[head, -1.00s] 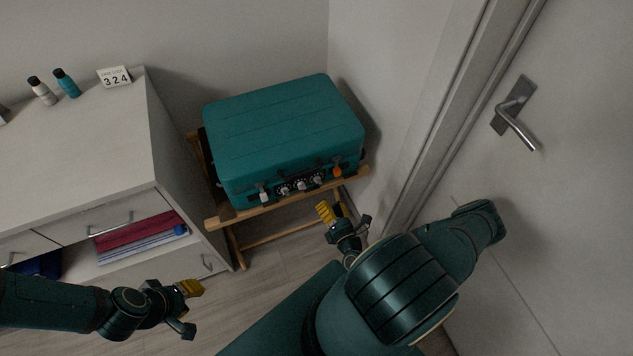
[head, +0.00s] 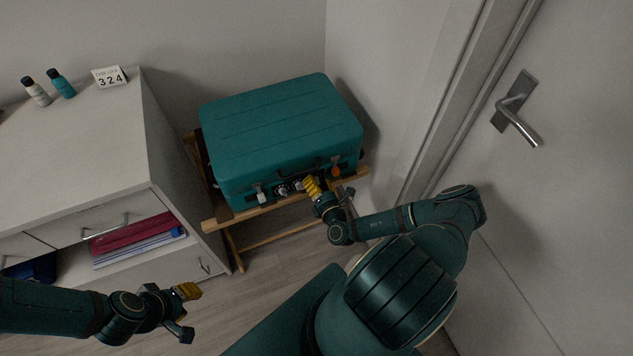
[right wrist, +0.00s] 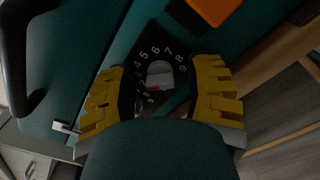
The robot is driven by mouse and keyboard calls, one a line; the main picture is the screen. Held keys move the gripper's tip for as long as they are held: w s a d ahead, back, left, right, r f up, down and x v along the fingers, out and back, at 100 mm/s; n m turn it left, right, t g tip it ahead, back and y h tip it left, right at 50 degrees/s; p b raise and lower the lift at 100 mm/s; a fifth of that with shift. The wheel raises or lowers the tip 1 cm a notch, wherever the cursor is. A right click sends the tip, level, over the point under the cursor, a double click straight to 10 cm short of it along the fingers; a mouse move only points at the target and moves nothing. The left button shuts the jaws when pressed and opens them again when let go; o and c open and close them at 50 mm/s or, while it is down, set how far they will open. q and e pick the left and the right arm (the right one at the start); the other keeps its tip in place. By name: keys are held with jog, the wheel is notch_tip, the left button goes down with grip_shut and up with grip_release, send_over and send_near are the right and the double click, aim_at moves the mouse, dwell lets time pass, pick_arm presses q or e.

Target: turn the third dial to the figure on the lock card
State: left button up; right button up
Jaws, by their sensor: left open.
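The teal suitcase (head: 282,125) lies closed on a wooden rack, with a row of dials on its front. The lock card (head: 109,77) on the cabinet reads 3 2 4. My right gripper (head: 311,184) is at the suitcase front, over the rightmost dial, the one nearest the orange tag. In the right wrist view, this dial (right wrist: 159,74) has a grey knob, a red mark and white figures around it. The open yellow fingers stand either side of it, apart from the knob. The figure at the red mark is unclear. My left gripper (head: 190,311) is open and empty, low before the cabinet.
The wooden rack (head: 225,217) stands between the cabinet (head: 75,170) and the wall. Two bottles stand on the cabinet. A door with a metal handle (head: 517,122) is at the right.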

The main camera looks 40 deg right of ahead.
grip_shut()
jog(key=shift+m, duration=0.3)
jog(key=shift+a+m, duration=0.1)
jog(key=shift+m, duration=2.5)
jog(key=shift+f, duration=0.1)
jog(key=shift+o, duration=1.3)
grip_release()
jog(key=shift+p, duration=0.3)
jog(key=shift+s, duration=0.1)
